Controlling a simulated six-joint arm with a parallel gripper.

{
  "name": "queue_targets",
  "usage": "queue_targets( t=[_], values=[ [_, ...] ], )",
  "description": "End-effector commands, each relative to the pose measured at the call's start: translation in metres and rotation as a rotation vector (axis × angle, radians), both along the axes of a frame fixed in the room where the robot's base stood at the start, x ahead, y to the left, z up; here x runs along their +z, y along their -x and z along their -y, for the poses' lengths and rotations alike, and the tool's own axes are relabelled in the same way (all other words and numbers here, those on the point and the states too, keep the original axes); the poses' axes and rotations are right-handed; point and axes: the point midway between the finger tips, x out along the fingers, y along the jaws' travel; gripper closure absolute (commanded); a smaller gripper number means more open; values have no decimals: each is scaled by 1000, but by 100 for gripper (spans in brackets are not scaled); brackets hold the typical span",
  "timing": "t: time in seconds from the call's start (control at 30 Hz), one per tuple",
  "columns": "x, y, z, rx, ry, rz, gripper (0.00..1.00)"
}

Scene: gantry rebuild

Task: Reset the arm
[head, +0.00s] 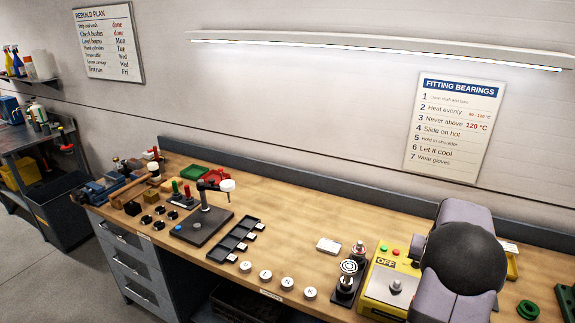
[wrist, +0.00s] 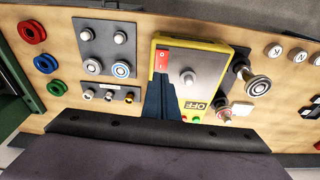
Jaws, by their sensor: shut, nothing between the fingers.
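My gripper (wrist: 159,84) shows in the wrist view as dark blue fingers closed together, with nothing between them. The fingertips overlap the yellow-framed control box (wrist: 205,48) near its red switch (wrist: 162,60); I cannot tell whether they touch it. In the head view my arm's grey links and dark round joint fill the lower right and hide part of the yellow box (head: 378,292). The gripper itself is hidden there behind the arm.
The wooden bench (head: 290,225) holds a black stand on a plate (head: 200,228), a dark compartment tray (head: 234,241), several white lettered knobs (head: 265,274) and a spring device (head: 347,277). Grey plates with knobs (wrist: 107,48) and coloured rings (wrist: 33,32) lie left of the box in the wrist view.

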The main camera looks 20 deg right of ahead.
Motion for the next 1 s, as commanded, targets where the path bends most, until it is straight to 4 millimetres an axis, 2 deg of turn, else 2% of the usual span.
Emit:
queue_targets(
  t=[0.13, 0.2, 0.27, 0.37, 0.4, 0.47, 0.6, 0.7, 0.83, 1.0],
  values=[
    [-41, 29, -32, -17, -75, -64, 100],
    [-59, 48, -55, -26, -117, -101, 100],
    [-69, 66, -77, -31, -147, -129, 100],
    [-78, 89, -123, 0, -189, -174, 100],
    [-80, 95, -144, 26, -200, -190, 100],
    [-80, 104, -178, 81, -213, -215, 100],
    [-77, 127, -257, 260, -215, -264, 100],
    [-72, 139, -300, 403, -194, -279, 100],
    [-62, 135, -334, 569, -145, -250, 100],
    [-46, 113, -365, 730, -86, -183, 100]
  ],
)
